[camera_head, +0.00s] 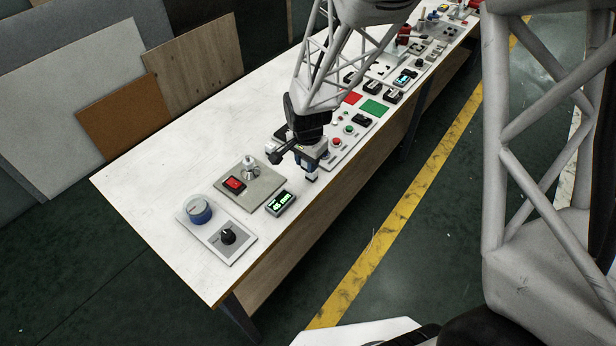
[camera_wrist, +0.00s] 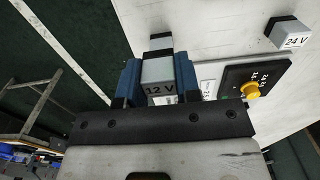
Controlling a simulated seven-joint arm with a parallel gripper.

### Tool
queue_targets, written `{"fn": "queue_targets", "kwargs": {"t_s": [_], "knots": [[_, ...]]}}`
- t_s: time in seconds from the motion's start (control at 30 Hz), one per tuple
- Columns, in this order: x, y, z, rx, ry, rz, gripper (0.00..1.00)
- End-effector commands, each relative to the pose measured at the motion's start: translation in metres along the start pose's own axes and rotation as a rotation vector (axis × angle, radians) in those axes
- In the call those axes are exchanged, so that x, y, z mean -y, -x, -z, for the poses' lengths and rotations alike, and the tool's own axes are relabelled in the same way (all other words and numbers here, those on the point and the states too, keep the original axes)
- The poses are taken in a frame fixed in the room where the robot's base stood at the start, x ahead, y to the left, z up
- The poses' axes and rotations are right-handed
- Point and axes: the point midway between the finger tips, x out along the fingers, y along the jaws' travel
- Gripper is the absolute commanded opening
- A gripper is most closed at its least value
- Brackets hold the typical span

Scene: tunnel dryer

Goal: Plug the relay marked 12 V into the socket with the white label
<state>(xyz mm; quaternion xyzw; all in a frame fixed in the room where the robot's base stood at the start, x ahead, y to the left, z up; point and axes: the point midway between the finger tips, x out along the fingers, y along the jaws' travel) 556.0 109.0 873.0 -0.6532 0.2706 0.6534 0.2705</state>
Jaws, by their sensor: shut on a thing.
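The relay marked 12 V (camera_wrist: 157,73) is a grey block with a black-on-white label, seen in the wrist view. My gripper (camera_wrist: 158,82) is shut on it, with a blue finger on each side. A dark piece shows beyond the relay's far end; I cannot tell if it belongs to the relay. In the head view my gripper (camera_head: 308,165) is over the front edge of the bench, and the relay is not clear there. A white label (camera_wrist: 208,89) shows beside the right finger, partly hidden by my gripper. I cannot make out a socket.
A grey block marked 24 V (camera_wrist: 290,33) stands to the right. A black panel with a yellow knob (camera_wrist: 251,89) lies nearer. On the bench (camera_head: 130,185) are a red-switch plate (camera_head: 250,186), a display (camera_head: 280,203) and a dial plate (camera_head: 228,239). The left end is bare.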

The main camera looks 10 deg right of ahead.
Motion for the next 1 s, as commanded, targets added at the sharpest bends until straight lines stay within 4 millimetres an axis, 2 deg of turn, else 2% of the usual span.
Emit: {"fn": "queue_targets", "kwargs": {"t_s": [0.2, 0.5, 0.73, 1.0], "knots": [[0.041, 0.008, 0.056, -0.001, -0.003, 0.001, 0.08], [0.087, 0.018, 0.134, 0.000, -0.002, 0.001, 0.08], [0.116, 0.024, 0.197, -0.001, -0.003, 0.001, 0.08], [0.141, 0.030, 0.268, -0.001, -0.002, 0.001, 0.08]]}}
